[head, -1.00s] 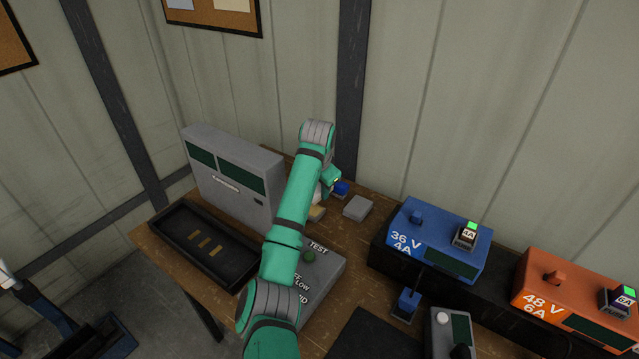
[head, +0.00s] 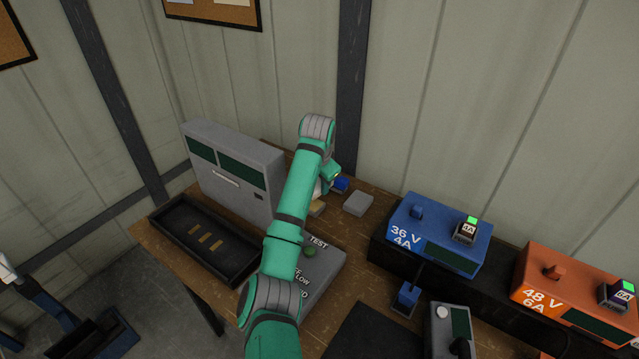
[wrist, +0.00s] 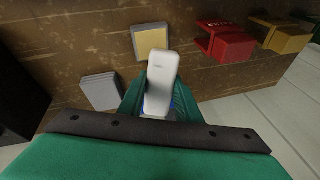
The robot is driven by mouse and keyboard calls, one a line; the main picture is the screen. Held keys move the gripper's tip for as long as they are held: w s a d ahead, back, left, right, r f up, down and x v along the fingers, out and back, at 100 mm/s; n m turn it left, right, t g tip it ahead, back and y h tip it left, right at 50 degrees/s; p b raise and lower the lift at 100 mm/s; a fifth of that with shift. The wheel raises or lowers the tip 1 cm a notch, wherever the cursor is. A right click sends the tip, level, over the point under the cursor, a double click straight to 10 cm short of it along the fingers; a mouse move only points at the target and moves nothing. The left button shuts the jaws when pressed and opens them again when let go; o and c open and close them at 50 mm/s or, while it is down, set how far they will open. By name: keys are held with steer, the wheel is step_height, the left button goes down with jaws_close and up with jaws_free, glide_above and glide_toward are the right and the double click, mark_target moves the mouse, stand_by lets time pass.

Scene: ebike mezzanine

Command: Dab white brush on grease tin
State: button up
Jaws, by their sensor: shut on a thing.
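The white brush (wrist: 161,80) is held in my gripper (wrist: 158,100), which is shut on it in the wrist view. Its pale block-like end points away from the wrist and lies just short of the tin in the picture. The grease tin seems to be the square grey tin with a pale yellow top (wrist: 151,38). It also shows in the head view as a small yellowish patch (head: 317,209) beside my arm. I cannot tell whether brush and tin touch. In the head view my arm hides most of the gripper.
A grey block (wrist: 100,91) lies near the tin; it also shows in the head view (head: 357,203). Red (wrist: 228,42) and yellow (wrist: 281,34) holders stand at right in the wrist view. A blue piece (head: 340,185), grey cabinet (head: 235,170) and black tray (head: 205,240) are nearby.

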steer(key=shift+f, duration=0.7)
stand_by(1.2)
steer(key=shift+r, duration=0.1)
steer(key=shift+r, duration=3.5)
steer(key=shift+f, duration=0.1)
